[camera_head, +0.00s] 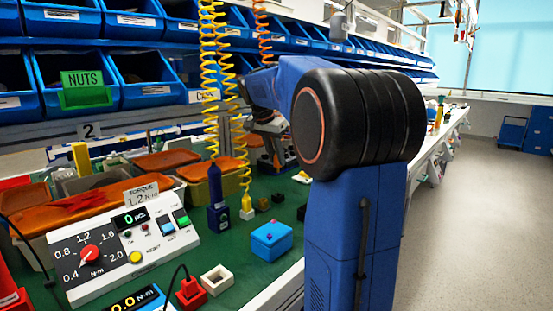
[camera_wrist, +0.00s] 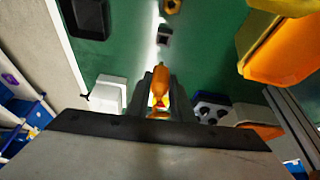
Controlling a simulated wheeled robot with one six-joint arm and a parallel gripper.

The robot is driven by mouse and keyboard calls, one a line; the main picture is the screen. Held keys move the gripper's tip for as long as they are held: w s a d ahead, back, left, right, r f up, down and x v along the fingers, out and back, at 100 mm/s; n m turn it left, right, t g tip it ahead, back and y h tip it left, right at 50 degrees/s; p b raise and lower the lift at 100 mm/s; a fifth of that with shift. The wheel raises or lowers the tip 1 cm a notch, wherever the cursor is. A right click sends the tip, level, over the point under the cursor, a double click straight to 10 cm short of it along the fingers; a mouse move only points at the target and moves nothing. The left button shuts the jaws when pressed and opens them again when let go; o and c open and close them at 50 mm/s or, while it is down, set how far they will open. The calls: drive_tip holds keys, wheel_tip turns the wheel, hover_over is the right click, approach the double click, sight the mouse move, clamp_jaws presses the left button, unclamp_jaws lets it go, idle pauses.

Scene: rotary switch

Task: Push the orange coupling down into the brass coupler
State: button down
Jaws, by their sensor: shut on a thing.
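In the wrist view my gripper (camera_wrist: 160,92) is shut on the orange coupling (camera_wrist: 158,82), which shows as a narrow orange shape between the two dark fingers. A yellowish patch shows between the fingers, below the orange tip in the picture; I cannot tell whether it is the brass coupler. I cannot see whether the coupling touches or sits in the coupler. In the head view my gripper is mostly hidden behind my blue and black arm, above the green bench.
A white block (camera_wrist: 108,92) and a dark part with holes (camera_wrist: 212,105) flank the gripper. An orange-yellow bin (camera_wrist: 282,50) is at upper right. In the head view a torque panel (camera_head: 125,240), blue box (camera_head: 271,241) and hanging yellow coiled hoses (camera_head: 208,60) stand nearby.

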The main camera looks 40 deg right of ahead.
drive_tip(key=shift+r, duration=1.25)
